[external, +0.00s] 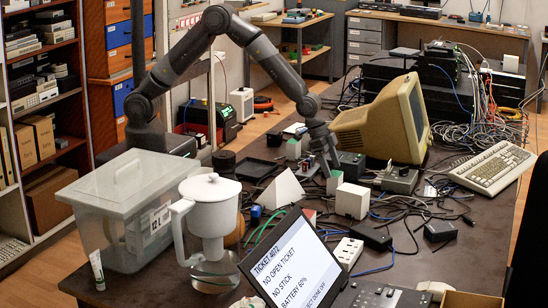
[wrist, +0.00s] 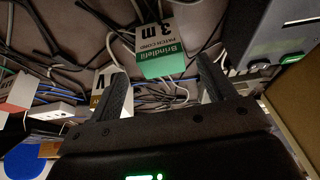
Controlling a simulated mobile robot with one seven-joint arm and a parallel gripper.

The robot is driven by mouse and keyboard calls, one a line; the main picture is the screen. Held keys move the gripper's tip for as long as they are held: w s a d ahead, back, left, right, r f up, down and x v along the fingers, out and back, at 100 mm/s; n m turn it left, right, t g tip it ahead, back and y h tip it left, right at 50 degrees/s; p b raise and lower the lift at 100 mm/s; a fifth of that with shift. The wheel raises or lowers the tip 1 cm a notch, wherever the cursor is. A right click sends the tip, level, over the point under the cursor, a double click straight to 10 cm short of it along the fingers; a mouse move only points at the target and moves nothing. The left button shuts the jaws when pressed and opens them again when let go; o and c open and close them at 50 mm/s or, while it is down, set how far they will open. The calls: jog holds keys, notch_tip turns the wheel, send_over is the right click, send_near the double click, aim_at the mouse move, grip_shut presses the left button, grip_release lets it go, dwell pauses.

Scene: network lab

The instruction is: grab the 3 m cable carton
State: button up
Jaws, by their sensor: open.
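The 3 m cable carton (wrist: 160,42) is a small box with a grey-white top, marked "3 m patch cord", and a green band. In the wrist view it stands ahead of my gripper (wrist: 161,68), between the lines of the two spread fingers. The fingers are open and I see no grip on it.
Another carton marked "1" (wrist: 106,77) is beside the left finger. A larger white box (external: 352,201), a white wedge (external: 283,190) and loose black cables crowd the table. A beige monitor (external: 385,122) stands right of my gripper; a pitcher (external: 210,205) and clear bin (external: 122,215) stand left.

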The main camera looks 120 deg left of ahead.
aim_at(335, 173)
jog(key=shift+x, duration=2.85)
jog(key=shift+w+a, duration=0.15)
jog(key=c, duration=1.1)
jog(key=shift+r, duration=0.15)
